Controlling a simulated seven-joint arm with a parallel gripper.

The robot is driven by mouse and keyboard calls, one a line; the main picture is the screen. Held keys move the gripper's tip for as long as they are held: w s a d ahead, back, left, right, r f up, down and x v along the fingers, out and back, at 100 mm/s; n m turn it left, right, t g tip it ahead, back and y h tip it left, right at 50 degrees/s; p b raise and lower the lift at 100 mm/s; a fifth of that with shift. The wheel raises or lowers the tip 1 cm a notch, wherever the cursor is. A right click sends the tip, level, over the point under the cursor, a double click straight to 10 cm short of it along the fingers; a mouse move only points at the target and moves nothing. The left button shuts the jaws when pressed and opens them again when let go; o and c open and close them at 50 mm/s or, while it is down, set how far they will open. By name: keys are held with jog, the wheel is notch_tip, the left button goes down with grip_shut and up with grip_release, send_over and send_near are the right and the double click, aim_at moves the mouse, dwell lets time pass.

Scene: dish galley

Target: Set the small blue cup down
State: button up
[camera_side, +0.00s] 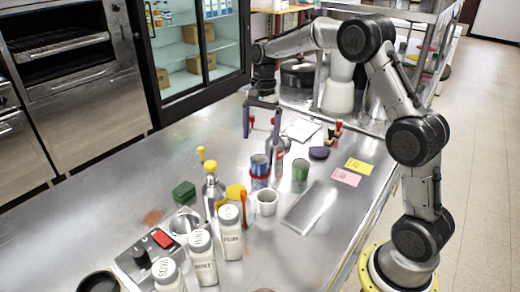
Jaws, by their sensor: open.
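The small blue cup (259,166) stands upright near the middle of the steel counter (130,165). A red band or red piece (260,175) shows just under its blue upper part; I cannot tell whether it is a separate cup. My gripper (261,140) points down with its fingers spread, above and slightly behind the blue cup. Nothing shows between the fingers, and they look apart from the cup. The right fingertip overlaps a shiny metal vessel in this view, so its exact depth is unclear.
A green cup (300,170) stands right of the blue cup, and a white cup (267,203) in front. Several labelled white shakers (203,257), a yellow-topped bottle (213,188) and a green sponge (184,194) crowd the near left. A flat metal plate (310,206) lies at right.

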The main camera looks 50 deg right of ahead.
jog(key=s+a+r+n+t+h, duration=0.1)
jog(key=s+a+r+n+t, duration=0.1)
jog(key=s+a+r+n, duration=0.35)
jog(key=s+a+r+n+t, duration=0.1)
jog(key=s+a+r+n, duration=0.1)
jog(key=s+r, duration=0.6)
jog(key=s+a+f+n+t, duration=0.1)
jog(key=s+n, duration=0.3)
jog(key=s, duration=0.4)
jog(key=s+a+f+n+t, duration=0.2)
jog(key=s+f+n, duration=0.1)
jog(key=s, duration=0.5)
jog(key=shift+f+n, duration=0.35)
jog(key=shift+f, duration=0.35)
